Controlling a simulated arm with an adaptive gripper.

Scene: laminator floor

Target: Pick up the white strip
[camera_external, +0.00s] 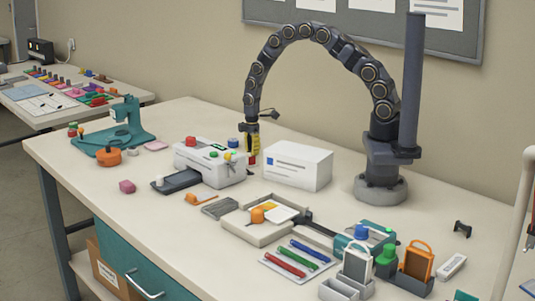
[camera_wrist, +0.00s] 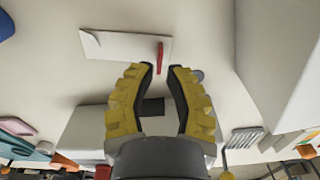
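In the wrist view, a flat white strip (camera_wrist: 115,46) lies on the pale table top, beyond my fingertips and a little to the left. A thin red piece (camera_wrist: 160,58) is at its right end. I cannot make out the strip in the external view. My gripper (camera_wrist: 160,72) has yellow ribbed fingers with dark inner faces. They are apart, with nothing visible held between them. In the external view, my gripper (camera_external: 253,158) points down between the white machine and the white box, with red showing by its tip.
The white machine (camera_external: 208,165) stands left of my gripper, and the white box (camera_external: 298,168) stands close on its right. A teal device (camera_external: 115,133) is farther left. Trays, pens and coloured holders crowd the front right. Bare table (camera_external: 90,180) shows at the front left.

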